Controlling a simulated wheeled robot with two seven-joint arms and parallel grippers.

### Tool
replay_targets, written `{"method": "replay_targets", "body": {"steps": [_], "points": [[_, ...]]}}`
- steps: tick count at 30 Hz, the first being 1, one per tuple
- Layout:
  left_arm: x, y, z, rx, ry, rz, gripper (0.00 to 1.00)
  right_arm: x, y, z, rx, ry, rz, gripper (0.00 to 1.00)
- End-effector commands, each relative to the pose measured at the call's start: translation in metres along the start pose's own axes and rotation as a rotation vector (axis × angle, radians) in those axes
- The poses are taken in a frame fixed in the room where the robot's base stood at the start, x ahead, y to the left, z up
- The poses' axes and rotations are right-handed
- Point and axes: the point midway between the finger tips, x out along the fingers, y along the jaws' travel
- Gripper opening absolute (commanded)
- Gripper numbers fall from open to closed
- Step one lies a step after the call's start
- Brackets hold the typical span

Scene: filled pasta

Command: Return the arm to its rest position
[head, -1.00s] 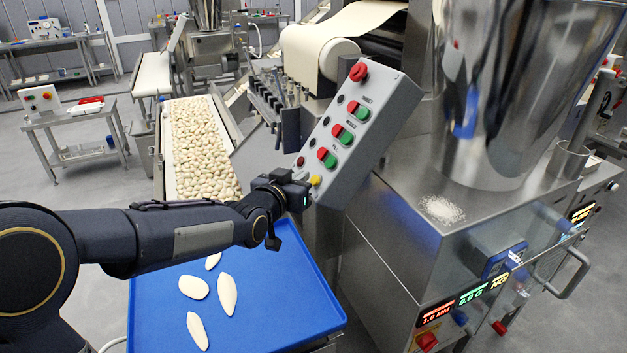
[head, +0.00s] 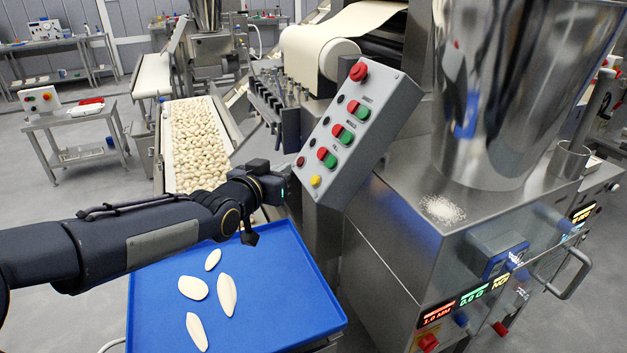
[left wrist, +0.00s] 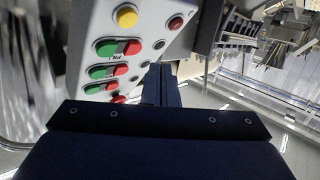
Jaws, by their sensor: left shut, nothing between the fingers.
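My left gripper (head: 274,186) is shut and empty. In the head view it hangs at the end of my dark arm above the far part of the blue tray, just left of the grey control panel (head: 352,158). A gap shows between the gripper and the panel. In the left wrist view the shut fingers (left wrist: 161,85) point forward, with the panel (left wrist: 150,55) close by on the left, showing its yellow button and red and green buttons. My right gripper is in neither view.
A blue tray (head: 285,290) with several pale dough pieces (head: 227,295) lies under my arm. A conveyor (head: 197,140) full of filled pasta runs behind it. A steel machine with a hopper (head: 490,110) stands on the right. Spilled white powder (head: 442,209) lies on its top.

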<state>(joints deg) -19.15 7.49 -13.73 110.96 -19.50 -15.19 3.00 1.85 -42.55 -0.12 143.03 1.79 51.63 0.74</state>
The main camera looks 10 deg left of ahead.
Motion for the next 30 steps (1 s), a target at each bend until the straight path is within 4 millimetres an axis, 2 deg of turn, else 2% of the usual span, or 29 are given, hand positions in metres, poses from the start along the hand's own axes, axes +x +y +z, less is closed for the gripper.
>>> {"method": "replay_targets", "body": {"steps": [7,10,11,13,15,17,18,21,25,27,30], "points": [[-0.003,-0.002,0.0,-0.006,-0.007,-0.004,0.0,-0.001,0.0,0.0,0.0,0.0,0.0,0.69],[-0.024,-0.011,0.006,-0.045,-0.062,-0.026,0.0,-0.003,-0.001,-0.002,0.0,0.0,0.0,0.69],[-0.035,-0.016,0.011,-0.065,-0.092,-0.036,0.0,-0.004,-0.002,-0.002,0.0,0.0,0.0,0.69],[-0.07,-0.024,0.026,-0.126,-0.187,-0.06,0.0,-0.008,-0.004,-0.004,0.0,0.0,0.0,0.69],[-0.114,-0.025,0.049,-0.195,-0.304,-0.078,0.0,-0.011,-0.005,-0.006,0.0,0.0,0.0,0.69],[-0.152,-0.02,0.07,-0.252,-0.407,-0.083,0.0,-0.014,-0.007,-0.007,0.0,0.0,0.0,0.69],[-0.177,-0.014,0.085,-0.285,-0.473,-0.083,0.0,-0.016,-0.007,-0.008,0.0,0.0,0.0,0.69],[-0.23,0.006,0.118,-0.354,-0.62,-0.074,0.0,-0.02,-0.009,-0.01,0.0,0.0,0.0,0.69],[-0.279,0.031,0.151,-0.413,-0.759,-0.058,0.0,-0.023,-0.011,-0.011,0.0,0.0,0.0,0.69],[-0.295,0.041,0.163,-0.432,-0.808,-0.051,0.0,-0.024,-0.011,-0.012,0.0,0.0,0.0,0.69],[-0.307,0.048,0.171,-0.445,-0.845,-0.044,0.0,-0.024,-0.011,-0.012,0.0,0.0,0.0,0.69]]}}
